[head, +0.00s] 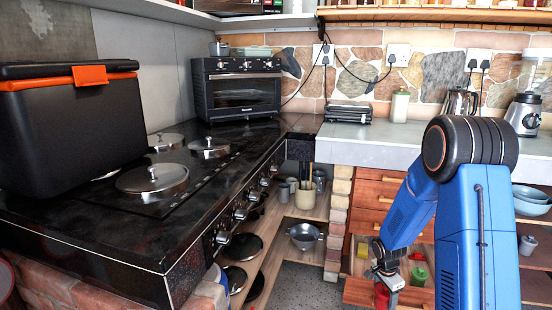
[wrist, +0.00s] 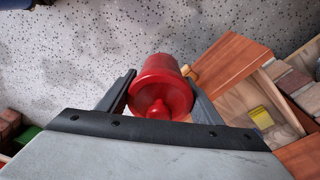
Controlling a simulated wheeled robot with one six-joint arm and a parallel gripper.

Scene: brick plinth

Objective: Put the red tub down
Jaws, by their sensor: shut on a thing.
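The red tub (wrist: 160,80) is between the two fingers of my gripper (wrist: 158,90) in the wrist view, its knobbed lid end facing the camera. My gripper is shut on the tub's sides. In the head view, my gripper (head: 384,279) is low at the right, by the wooden drawers, and part of the red tub (head: 381,298) shows beneath it. Speckled floor shows behind the tub in the wrist view. What lies directly under the tub is hidden.
An open wooden drawer (wrist: 229,62) is right of the tub, with a yellow item (wrist: 261,117) nearby. A green tub (head: 419,275) stands beside my gripper. The black stove top (head: 85,222) holds a large black box (head: 75,130). The grey counter (head: 365,152) has clear room.

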